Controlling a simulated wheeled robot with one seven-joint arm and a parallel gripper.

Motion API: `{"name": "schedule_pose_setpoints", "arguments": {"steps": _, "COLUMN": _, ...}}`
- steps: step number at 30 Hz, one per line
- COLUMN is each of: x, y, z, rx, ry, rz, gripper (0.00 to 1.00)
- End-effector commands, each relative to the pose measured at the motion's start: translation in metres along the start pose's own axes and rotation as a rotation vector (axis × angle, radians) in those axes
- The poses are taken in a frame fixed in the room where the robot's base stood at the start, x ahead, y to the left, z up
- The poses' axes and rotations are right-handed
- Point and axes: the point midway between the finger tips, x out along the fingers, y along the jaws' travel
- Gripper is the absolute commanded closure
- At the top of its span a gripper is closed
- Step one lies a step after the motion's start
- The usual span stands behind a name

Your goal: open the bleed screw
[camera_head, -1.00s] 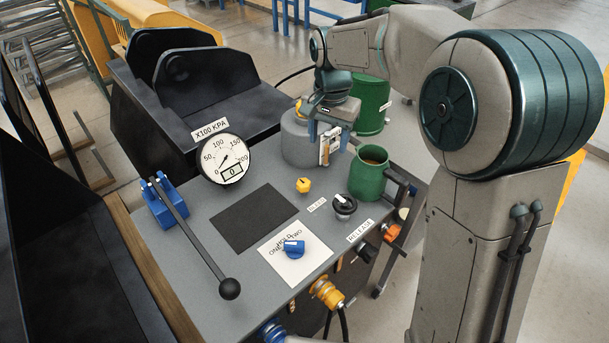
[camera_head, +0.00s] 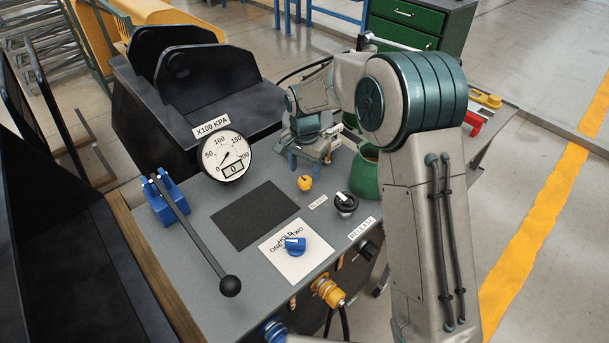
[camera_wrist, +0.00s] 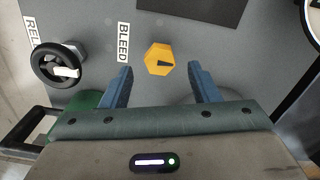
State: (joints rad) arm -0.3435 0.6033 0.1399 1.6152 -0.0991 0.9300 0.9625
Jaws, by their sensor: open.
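The bleed screw is a yellow hexagonal knob (camera_head: 304,183) on the grey bench top, next to a label reading BLEED (camera_wrist: 124,42). In the wrist view the yellow knob (camera_wrist: 159,60) has a dark pointer mark and lies between and just beyond my two blue fingers. My gripper (camera_wrist: 164,75) is open and empty, with a finger to each side of the knob and apart from it. In the head view my gripper (camera_head: 304,163) hangs over the bench just behind the knob. Its height above the knob is hard to tell.
A black release handwheel (camera_head: 346,202) stands to the right of the knob, with a green pot (camera_head: 367,175) behind it. A gauge (camera_head: 227,156) reading 0 stands at left. A long black lever (camera_head: 195,235), a dark mat (camera_head: 254,216) and a blue selector knob (camera_head: 295,246) lie nearer.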

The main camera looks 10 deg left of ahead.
Motion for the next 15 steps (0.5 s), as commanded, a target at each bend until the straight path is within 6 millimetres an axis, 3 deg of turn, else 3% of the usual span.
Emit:
{"name": "schedule_pose_setpoints", "arguments": {"steps": 6, "x": 0.026, "y": 0.0, "z": 0.0, "rx": 0.001, "ry": -0.001, "rz": 0.0, "gripper": 0.45}}
{"name": "schedule_pose_setpoints", "arguments": {"steps": 15, "x": 0.032, "y": 0.0, "z": 0.0, "rx": 0.0, "ry": 0.0, "rz": 0.0, "gripper": 0.45}}
